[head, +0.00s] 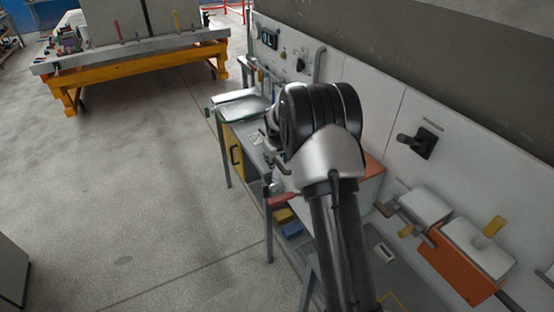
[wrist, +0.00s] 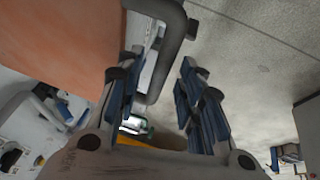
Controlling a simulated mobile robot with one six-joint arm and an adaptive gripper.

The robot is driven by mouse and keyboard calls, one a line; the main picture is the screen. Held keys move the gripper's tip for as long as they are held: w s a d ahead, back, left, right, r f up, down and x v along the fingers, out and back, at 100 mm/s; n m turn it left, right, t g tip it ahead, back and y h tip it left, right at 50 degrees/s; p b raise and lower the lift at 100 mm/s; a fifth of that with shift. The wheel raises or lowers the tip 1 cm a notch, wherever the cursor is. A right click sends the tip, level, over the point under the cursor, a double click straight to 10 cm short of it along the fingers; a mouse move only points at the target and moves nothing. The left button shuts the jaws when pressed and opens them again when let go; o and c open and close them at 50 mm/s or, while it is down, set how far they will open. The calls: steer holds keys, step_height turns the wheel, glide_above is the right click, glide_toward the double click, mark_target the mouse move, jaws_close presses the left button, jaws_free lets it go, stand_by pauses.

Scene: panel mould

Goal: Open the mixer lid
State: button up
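In the wrist view my gripper (wrist: 160,78) is open, its two blue-padded fingers spread apart. A dark grey bent bar handle (wrist: 172,50) runs from the top down into the gap between the fingers. I see no clear grip on it. The handle comes from the side of a large orange surface (wrist: 65,40) at upper left, which may be the mixer or its lid. In the head view my black and silver arm hides the gripper and the handle. Part of an orange-red top (head: 372,168) shows just right of the arm.
A grey bench (head: 228,130) with a yellow cabinet door stands left of the arm. A wall panel with switches (head: 424,142) and an orange block with clamps (head: 462,262) are at the right. An orange-framed table (head: 130,62) stands far back.

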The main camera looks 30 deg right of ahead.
jaws_close()
stand_by(0.3)
stand_by(0.4)
